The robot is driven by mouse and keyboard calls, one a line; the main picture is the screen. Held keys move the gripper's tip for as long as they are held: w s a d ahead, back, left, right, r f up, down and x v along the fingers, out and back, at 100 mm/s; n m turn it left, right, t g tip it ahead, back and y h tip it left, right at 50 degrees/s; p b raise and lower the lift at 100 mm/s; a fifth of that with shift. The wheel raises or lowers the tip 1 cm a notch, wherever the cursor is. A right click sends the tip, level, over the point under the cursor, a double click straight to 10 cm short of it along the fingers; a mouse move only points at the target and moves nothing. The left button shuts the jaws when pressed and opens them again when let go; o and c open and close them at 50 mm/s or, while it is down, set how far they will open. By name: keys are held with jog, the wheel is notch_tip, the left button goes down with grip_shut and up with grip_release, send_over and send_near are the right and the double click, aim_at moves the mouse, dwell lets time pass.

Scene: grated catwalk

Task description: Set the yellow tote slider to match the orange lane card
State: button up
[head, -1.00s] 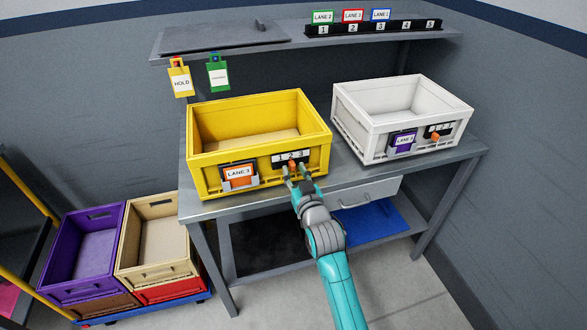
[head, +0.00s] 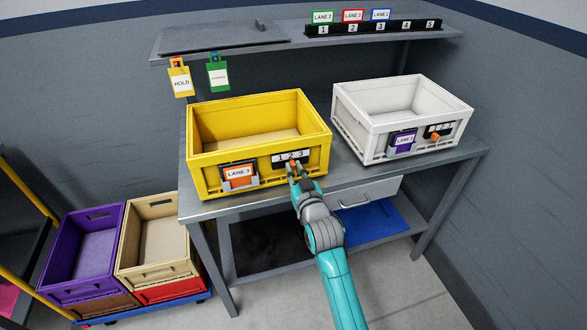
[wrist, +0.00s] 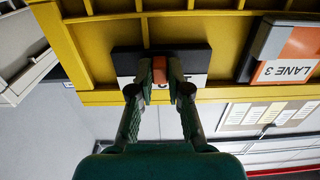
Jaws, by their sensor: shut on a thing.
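The yellow tote (head: 258,105) stands on the left part of the grey workbench. Its front holds an orange lane card (head: 240,173) reading LANE 3, also seen at the right of the wrist view (wrist: 289,56). Right of the card is a black slider plate with a white strip marked 1 2 3 (head: 281,158). My gripper (head: 299,168) is at this plate, shut on the orange slider knob (wrist: 159,70). The fingers hide part of the knob and strip. The knob looks near the middle of the strip; its exact number is hard to tell.
A white tote (head: 375,100) with a purple lane card and its own slider stands to the right. HOLD tag (head: 181,83) and green tag (head: 219,77) hang from the shelf. Purple (head: 85,245) and tan crates (head: 160,262) sit at lower left.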

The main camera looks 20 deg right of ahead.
jog(key=shift+d, duration=1.45)
dwell(0.3)
dwell(0.3)
jog(key=o, duration=0.6)
jog(key=shift+s, duration=3.5)
